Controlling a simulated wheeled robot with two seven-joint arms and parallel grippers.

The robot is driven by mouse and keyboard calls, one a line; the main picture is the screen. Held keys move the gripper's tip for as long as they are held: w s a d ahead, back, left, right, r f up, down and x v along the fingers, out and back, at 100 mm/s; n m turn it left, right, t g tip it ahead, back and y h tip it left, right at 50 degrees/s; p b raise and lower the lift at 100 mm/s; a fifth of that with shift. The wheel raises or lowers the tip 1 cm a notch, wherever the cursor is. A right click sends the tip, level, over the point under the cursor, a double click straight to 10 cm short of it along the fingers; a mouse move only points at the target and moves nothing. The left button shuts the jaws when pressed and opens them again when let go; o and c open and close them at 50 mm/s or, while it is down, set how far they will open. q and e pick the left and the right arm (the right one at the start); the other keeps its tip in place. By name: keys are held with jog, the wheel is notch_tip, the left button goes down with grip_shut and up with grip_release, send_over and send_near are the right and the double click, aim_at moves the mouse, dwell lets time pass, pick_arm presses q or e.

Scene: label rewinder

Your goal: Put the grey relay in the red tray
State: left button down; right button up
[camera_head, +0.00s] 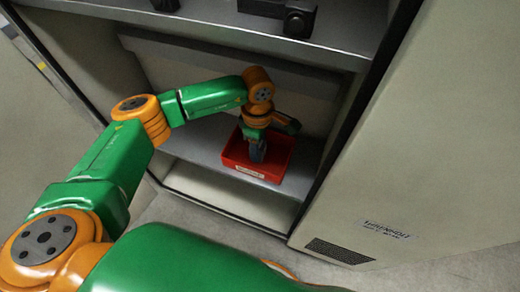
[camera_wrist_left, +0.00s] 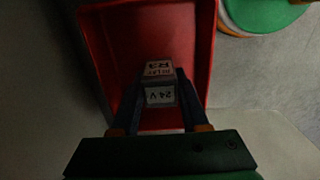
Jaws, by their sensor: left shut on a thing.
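The red tray (camera_head: 277,160) sits on the lower shelf inside the cabinet, with a pale label on its front wall. My left gripper (camera_head: 257,152) reaches down over the tray. In the left wrist view the gripper (camera_wrist_left: 158,98) is shut on the grey relay (camera_wrist_left: 159,95), which has "24 V" and "RELAY R3" markings. The relay is over the inside of the red tray (camera_wrist_left: 97,50). I cannot tell whether it touches the tray floor. In the head view the relay is mostly hidden by the gripper. My right gripper is not in view.
The lower shelf (camera_head: 190,180) has bare room left of the tray. An upper shelf (camera_head: 230,22) with dark parts (camera_head: 298,18) hangs above the arm. The cabinet's right side panel (camera_head: 420,130) stands close to the tray's right.

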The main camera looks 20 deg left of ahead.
pick_arm(q)
jog(key=shift+w+d+f, duration=0.1)
jog(key=shift+w+f, duration=0.2)
jog(key=shift+w, duration=0.2)
jog(key=shift+s+f, duration=0.15)
jog(key=shift+s, duration=0.05)
jog(key=shift+c, duration=2.1)
grip_release()
jog(key=shift+r, duration=0.3)
notch_tip(320, 180, up, 8)
jog(key=shift+f+p, duration=0.25)
jog(key=shift+p, duration=0.6)
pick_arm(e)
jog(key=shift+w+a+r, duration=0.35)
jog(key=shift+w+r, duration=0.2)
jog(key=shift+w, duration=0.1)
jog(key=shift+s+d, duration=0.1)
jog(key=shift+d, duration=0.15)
